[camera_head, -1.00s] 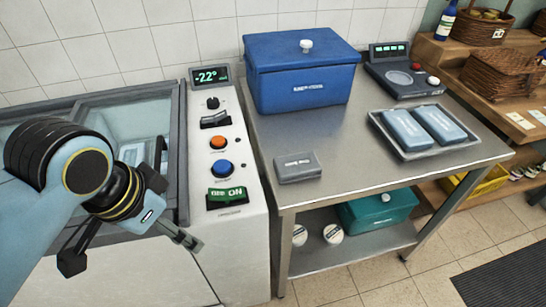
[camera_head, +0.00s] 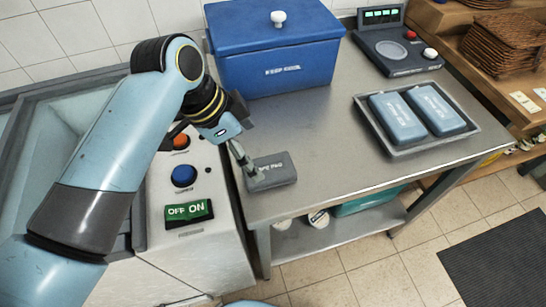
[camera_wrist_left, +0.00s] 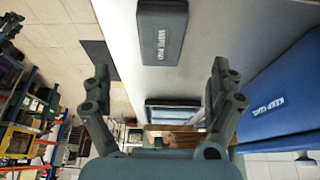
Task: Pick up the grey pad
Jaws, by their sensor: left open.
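The grey pad (camera_head: 276,167) lies flat on the steel table near its left front edge. In the wrist view the pad (camera_wrist_left: 163,33) shows as a dark block with white lettering, beyond the fingertips and between their lines. My left gripper (camera_head: 247,163) is open and empty. In the head view one finger overlaps the pad's left end; whether it touches cannot be told. Both spread fingers show in the wrist view (camera_wrist_left: 161,72). My right gripper is not in view.
A blue lidded box (camera_head: 280,65) stands behind the pad. A metal tray (camera_head: 398,152) with two blue packs is to the right, and a scale (camera_head: 398,55) is at the back. A control panel with an OFF/ON switch (camera_head: 189,213) is left of the table.

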